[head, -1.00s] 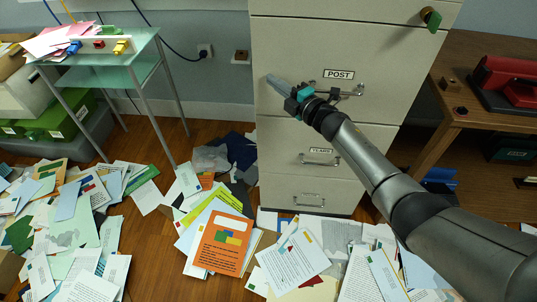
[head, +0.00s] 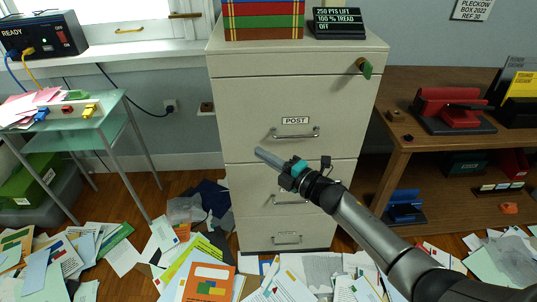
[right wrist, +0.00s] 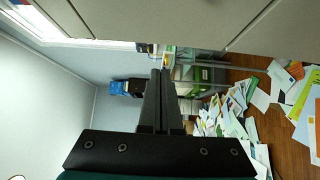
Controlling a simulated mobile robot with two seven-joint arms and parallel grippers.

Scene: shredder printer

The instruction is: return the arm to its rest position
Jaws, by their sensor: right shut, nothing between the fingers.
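My right arm comes in from the lower right in the head view. Its gripper (head: 262,156) is in front of the cream filing cabinet (head: 240,110), just below the POST drawer's handle. The fingers are shut with nothing between them and point up and to the left. In the right wrist view the two dark fingers (right wrist: 160,100) lie together. The cabinet's face fills the top of that view. I cannot tell the exact gap between the gripper and the cabinet. My left gripper is not in any view.
A glass side table (head: 100,140) with papers stands at the left. A wooden desk (head: 400,140) with a red hole punch (head: 455,110) is at the right. Loose papers (head: 190,270) cover much of the floor. A green key tag (head: 366,70) hangs at the cabinet's top right.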

